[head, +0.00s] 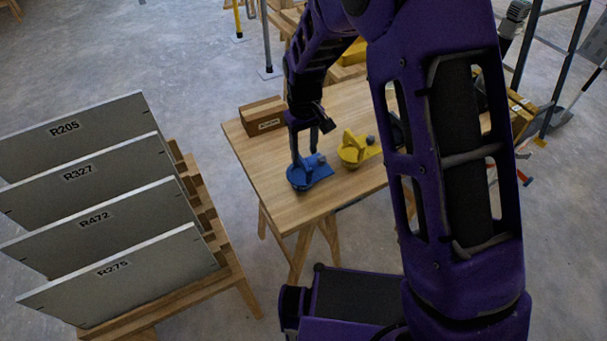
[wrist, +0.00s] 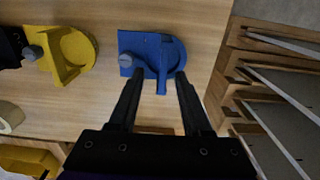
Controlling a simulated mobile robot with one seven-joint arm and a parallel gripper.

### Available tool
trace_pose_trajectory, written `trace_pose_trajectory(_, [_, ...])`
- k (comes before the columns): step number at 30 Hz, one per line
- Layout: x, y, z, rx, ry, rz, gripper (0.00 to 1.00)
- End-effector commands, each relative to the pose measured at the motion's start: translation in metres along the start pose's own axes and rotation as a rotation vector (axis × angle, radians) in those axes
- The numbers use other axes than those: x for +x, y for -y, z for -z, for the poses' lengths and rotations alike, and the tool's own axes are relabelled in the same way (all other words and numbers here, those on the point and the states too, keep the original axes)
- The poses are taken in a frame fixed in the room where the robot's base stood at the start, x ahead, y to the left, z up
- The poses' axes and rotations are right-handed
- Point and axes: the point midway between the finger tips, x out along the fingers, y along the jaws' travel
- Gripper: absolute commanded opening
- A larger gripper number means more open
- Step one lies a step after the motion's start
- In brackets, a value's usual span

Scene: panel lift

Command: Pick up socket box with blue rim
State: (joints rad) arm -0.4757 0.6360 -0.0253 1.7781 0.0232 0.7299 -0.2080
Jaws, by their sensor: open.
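I cannot make out a socket box with a blue rim in either view. A blue fixture (head: 309,172) with a round base, a flat plate, an upright fin and a grey knob stands on the wooden table (head: 262,160); it also shows in the wrist view (wrist: 174,54). My gripper (head: 304,149) is just above the blue fixture, pointing down. In the wrist view my open gripper (wrist: 158,76) has its fingertips on either side of the upright fin. Nothing is held. Whether the fingers touch the fin is unclear.
A yellow fixture (head: 357,149) of the same shape stands right of the blue one. A cardboard box (head: 262,117) lies at the table's back left. Grey panels (head: 110,254) stand in a wooden rack (head: 212,284) left of the table.

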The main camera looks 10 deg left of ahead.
Motion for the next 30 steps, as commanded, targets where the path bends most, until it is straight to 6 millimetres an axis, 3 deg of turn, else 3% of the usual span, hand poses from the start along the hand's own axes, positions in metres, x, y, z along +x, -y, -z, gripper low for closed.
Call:
trace_pose_trajectory(5, [0.011,0.001,0.000,-0.001,0.000,0.000,0.49])
trace_pose_trajectory(15, [0.055,0.005,0.003,0.000,-0.001,0.000,0.49])
trace_pose_trajectory(23, [0.059,0.005,0.003,0.000,-0.002,-0.001,0.49])
trace_pose_trajectory(26, [0.059,0.005,0.003,0.000,-0.002,-0.001,0.36])
trace_pose_trajectory(30, [0.059,0.005,0.003,0.000,-0.002,-0.001,0.11])
